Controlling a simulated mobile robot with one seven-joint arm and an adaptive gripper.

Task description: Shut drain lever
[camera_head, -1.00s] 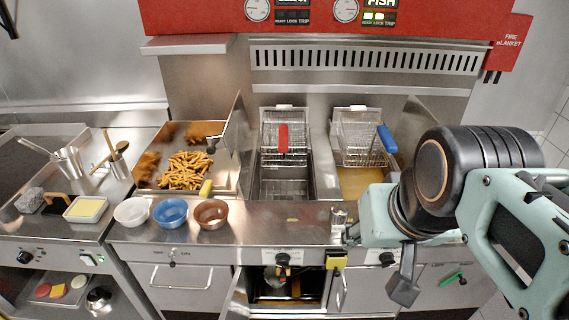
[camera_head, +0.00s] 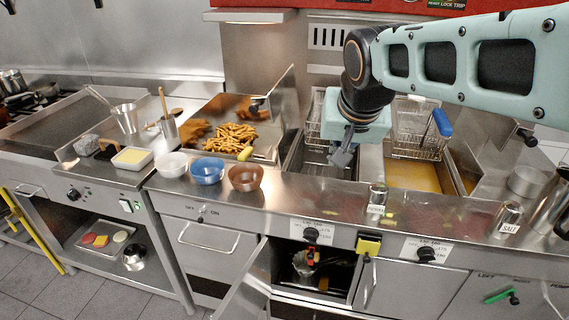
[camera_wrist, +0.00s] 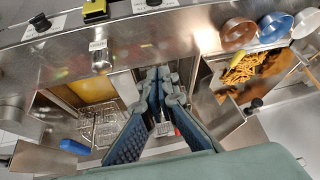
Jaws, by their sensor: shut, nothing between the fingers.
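No part is plainly marked as the drain lever. A small red handle (camera_head: 311,257) shows inside the dim open cabinet under the fryer, beside metal and yellow parts. A green handle (camera_head: 499,296) sits on the right front panel. I cannot tell which is the drain lever, or its position. My gripper (camera_head: 342,158) hangs above the fryer edge, above and behind the open cabinet, apart from both handles. In the wrist view my gripper (camera_wrist: 160,74) is shut and empty. The cabinet interior is out of the wrist view.
The cabinet door (camera_head: 245,286) stands open, jutting forward. A yellow latch (camera_head: 369,243) and black knobs (camera_head: 312,235) are on the front panel. A shaker (camera_head: 378,197) stands on the counter edge, with bowls (camera_head: 207,171) left. A fryer basket (camera_head: 417,130) is behind right.

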